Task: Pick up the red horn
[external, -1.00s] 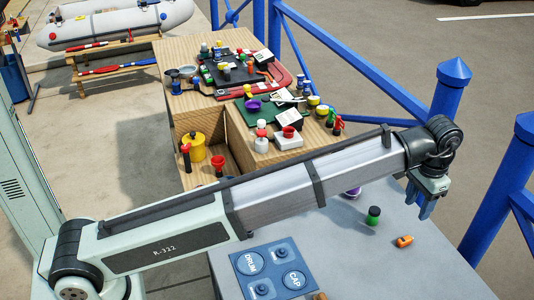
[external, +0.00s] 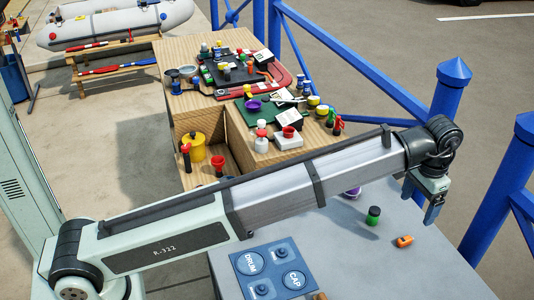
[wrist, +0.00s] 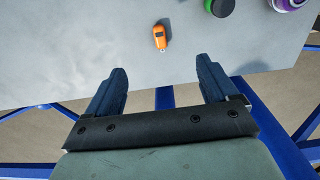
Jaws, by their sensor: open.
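A small red item (external: 338,125), which looks like the red horn, stands at the right edge of the wooden bench beside a green one (external: 330,117). It is small here, and I cannot make out its details. It does not show in the wrist view. My gripper (external: 420,202) is open and empty, pointing down over the right side of the grey table, well to the right of and nearer than the red item. In the wrist view my gripper (wrist: 159,72) has its two blue fingers spread with nothing between them.
On the grey table (external: 345,255) lie an orange item (external: 403,241), a green cylinder (external: 373,215) and a partly hidden purple item (external: 352,193). A red funnel (external: 218,164) stands in the bench's recess. Blue railing (external: 492,200) runs along the right. The bench top is crowded.

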